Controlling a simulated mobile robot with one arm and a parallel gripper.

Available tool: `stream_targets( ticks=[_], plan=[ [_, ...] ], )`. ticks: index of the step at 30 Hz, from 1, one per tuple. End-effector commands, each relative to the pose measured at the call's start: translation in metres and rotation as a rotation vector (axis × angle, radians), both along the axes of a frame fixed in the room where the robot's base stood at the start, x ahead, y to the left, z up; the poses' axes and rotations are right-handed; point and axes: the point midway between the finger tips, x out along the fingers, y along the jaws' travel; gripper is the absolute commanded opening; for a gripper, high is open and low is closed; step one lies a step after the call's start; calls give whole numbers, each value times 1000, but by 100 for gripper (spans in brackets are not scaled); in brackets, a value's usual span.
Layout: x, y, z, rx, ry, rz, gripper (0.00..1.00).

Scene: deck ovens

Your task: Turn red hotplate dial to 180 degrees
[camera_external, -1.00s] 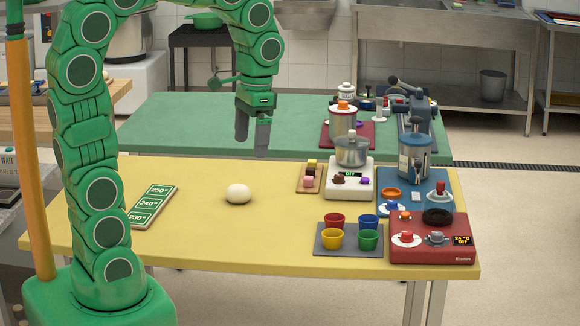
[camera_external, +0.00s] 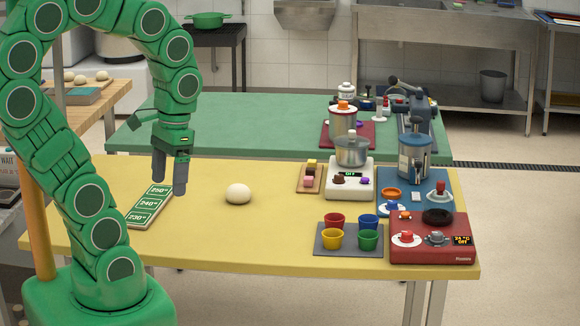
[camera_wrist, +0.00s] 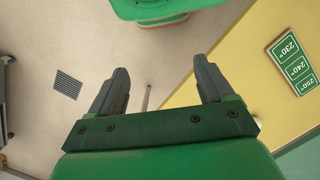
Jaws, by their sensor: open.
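The red hotplate (camera_external: 432,252) stands at the right front corner of the yellow table. On its front are a red-and-white dial (camera_external: 406,238) and a grey dial (camera_external: 437,238). Its small display (camera_external: 462,240) appears to read 24 °C and OFF. A black round plate (camera_external: 437,216) is on its top. My gripper (camera_external: 169,192) is open and empty, pointing down over the left part of the yellow table, far left of the hotplate. In the wrist view its two fingers (camera_wrist: 160,88) are apart with nothing between them. The hotplate is not in the wrist view.
A temperature sign (camera_external: 150,205) lies by my gripper; it also shows in the wrist view (camera_wrist: 293,63). A white dough ball (camera_external: 238,193) lies right of it. Coloured cups on a grey mat (camera_external: 320,248) sit left of the hotplate. A blue-based device (camera_external: 415,155) stands behind it.

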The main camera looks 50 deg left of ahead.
Motion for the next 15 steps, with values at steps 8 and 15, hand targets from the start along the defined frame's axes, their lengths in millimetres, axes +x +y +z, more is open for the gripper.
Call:
stream_targets(
  ticks=[8, 15],
  plan=[
    [50, -5, 10, 9, -11, 34, 61],
    [107, -14, 17, 19, -26, 76, 61]
  ],
)
